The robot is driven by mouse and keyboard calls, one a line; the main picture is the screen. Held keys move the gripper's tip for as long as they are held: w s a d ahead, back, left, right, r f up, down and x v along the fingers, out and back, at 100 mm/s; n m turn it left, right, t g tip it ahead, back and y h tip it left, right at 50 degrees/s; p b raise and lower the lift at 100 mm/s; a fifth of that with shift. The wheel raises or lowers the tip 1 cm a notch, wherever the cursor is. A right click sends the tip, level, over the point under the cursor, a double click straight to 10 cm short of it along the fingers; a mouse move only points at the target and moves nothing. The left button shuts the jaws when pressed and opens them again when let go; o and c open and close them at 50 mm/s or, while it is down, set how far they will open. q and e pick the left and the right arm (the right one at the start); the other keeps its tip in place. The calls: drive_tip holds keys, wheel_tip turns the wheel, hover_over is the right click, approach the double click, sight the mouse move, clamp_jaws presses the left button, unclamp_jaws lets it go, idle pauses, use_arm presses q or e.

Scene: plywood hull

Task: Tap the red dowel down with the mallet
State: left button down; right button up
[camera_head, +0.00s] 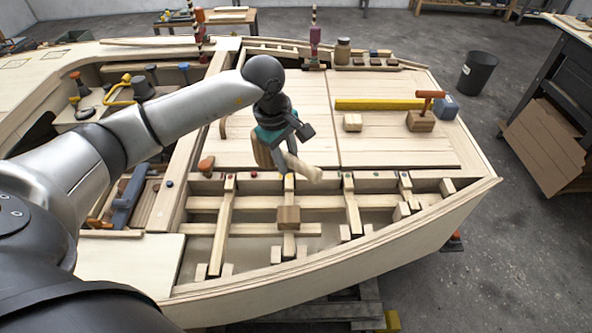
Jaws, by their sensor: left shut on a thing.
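My left gripper (286,133) is shut on the mallet, in the middle of the head camera view. A pale rounded wooden part of the mallet (304,170) points down and right; a browner wooden piece shows left of the gripper. The grip itself is partly hidden by the dark wrist. Small coloured dowel tops line the beam below. A red dowel (229,176) sits left of the mallet, small in the picture; how far it stands out is hard to tell. A yellow dowel (289,177) is just below the mallet. My right gripper is not in view.
A wooden block (288,217) sits on a rib in the open hull bay. A yellow bar (378,104), an orange-handled tool on a block (420,121) and a blue box (446,108) are on the deck.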

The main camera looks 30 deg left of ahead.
use_arm(q)
drive_tip(key=shift+n, duration=0.6)
drive_tip(key=a, duration=0.1)
drive_tip(key=w+a+r+p, duration=0.1)
drive_tip(key=a+p, duration=0.1)
drive_tip(key=shift+w+a+r, duration=0.15)
drive_tip(key=shift+w+a, duration=0.1)
drive_tip(key=shift+w, duration=0.05)
drive_tip(key=shift+w+a, duration=0.1)
drive_tip(key=shift+a, duration=0.2)
wheel_tip(320, 180, down, 4)
drive_tip(key=b, duration=0.3)
drive_tip(key=shift+f, duration=0.2)
drive_tip(key=shift+f+b, duration=0.4)
drive_tip(key=shift+f, duration=0.25)
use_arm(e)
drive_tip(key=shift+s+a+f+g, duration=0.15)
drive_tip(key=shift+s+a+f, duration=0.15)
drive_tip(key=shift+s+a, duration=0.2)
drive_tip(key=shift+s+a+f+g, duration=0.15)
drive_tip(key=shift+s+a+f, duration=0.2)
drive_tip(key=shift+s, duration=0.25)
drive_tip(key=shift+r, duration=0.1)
